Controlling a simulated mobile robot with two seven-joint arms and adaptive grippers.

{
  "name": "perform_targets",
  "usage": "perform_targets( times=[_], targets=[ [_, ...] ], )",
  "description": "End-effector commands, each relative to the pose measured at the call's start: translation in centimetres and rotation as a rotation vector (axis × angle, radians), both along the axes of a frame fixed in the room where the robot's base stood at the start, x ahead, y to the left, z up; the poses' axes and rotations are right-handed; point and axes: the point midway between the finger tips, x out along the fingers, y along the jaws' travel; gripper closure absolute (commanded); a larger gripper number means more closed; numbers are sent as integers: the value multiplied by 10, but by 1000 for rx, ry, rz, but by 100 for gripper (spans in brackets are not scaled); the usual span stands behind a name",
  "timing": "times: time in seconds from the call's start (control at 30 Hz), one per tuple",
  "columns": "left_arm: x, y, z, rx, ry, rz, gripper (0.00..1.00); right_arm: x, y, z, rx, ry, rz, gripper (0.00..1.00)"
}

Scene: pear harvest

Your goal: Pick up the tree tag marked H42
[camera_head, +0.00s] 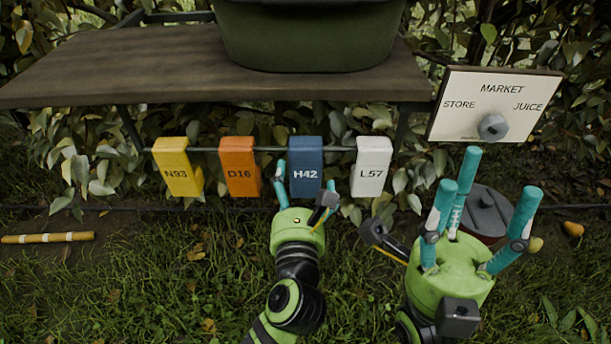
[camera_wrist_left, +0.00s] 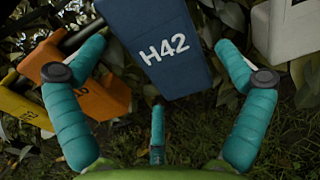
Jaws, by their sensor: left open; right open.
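The blue tag marked H42 (camera_head: 305,159) hangs from a thin rail under the shelf, between the orange tag D16 (camera_head: 240,166) and the white tag L57 (camera_head: 371,165). My left gripper (camera_head: 304,190) is open at the lower part of the blue tag, with a teal finger at each side. In the left wrist view the blue tag (camera_wrist_left: 165,45) stands ahead between the spread fingers, with a visible gap to them; whether any finger touches it I cannot tell. My right gripper (camera_head: 482,200) is open and empty at the right, fingers pointing up.
A yellow tag N93 (camera_head: 177,167) hangs at the left end of the rail (camera_head: 210,149). Above are a wooden shelf (camera_head: 120,65) and a dark green tub (camera_head: 310,35). A sign with a knob (camera_head: 495,95) stands at right. A yellow banded stick (camera_head: 48,238) lies on the grass.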

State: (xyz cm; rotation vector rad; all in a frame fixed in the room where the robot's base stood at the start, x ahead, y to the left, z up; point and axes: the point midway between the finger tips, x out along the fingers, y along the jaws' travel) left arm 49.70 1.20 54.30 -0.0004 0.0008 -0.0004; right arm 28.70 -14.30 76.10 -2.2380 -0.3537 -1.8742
Motion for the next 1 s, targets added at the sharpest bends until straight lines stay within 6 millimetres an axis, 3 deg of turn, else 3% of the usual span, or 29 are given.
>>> perform_targets(
  times=[0.1,0.33,0.47,0.83,1.0],
  targets=[
    [9,0,0,1,-1,-1,0,1,0,2,-1,-12,0,43],
    [10,0,0,1,1,-1,0,1,1,3,-2,-11,0,43],
    [10,0,0,1,1,-1,51,1,1,3,-2,-11,0,43],
    [10,0,2,1,0,-1,51,1,1,4,-1,-12,1,43],
    [10,0,12,-1,0,-1,51,2,2,11,-7,-3,-1,43]
  ],
)
